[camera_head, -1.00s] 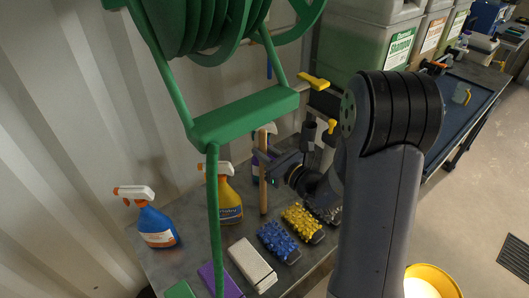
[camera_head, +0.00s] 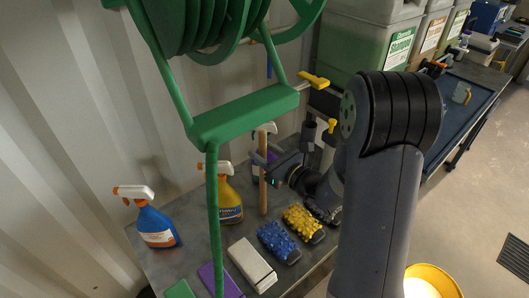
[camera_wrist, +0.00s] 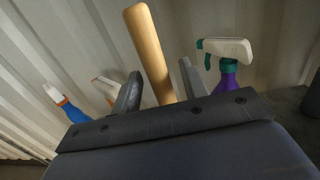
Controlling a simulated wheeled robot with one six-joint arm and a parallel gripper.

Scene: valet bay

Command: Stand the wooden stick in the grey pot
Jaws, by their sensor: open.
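The wooden stick (camera_head: 263,185) is a pale brown rod standing upright on the grey bench, behind the brushes. In the wrist view the stick (camera_wrist: 149,48) rises between my two fingers, leaning left in the picture. My gripper (camera_head: 266,160) is at the stick's upper part. In the wrist view my gripper (camera_wrist: 160,88) is open, with one finger on each side of the stick. A gap shows on the left side; contact on the right cannot be told. The stick's lower end is hidden in the wrist view. I cannot make out the grey pot for certain.
A blue spray bottle (camera_head: 157,226), a yellow one (camera_head: 229,200) and a purple one (camera_wrist: 226,72) stand near the wall. A blue brush (camera_head: 278,242), a yellow brush (camera_head: 303,223) and a white block (camera_head: 250,264) lie in front. A green reel frame (camera_head: 243,118) partly blocks the head view.

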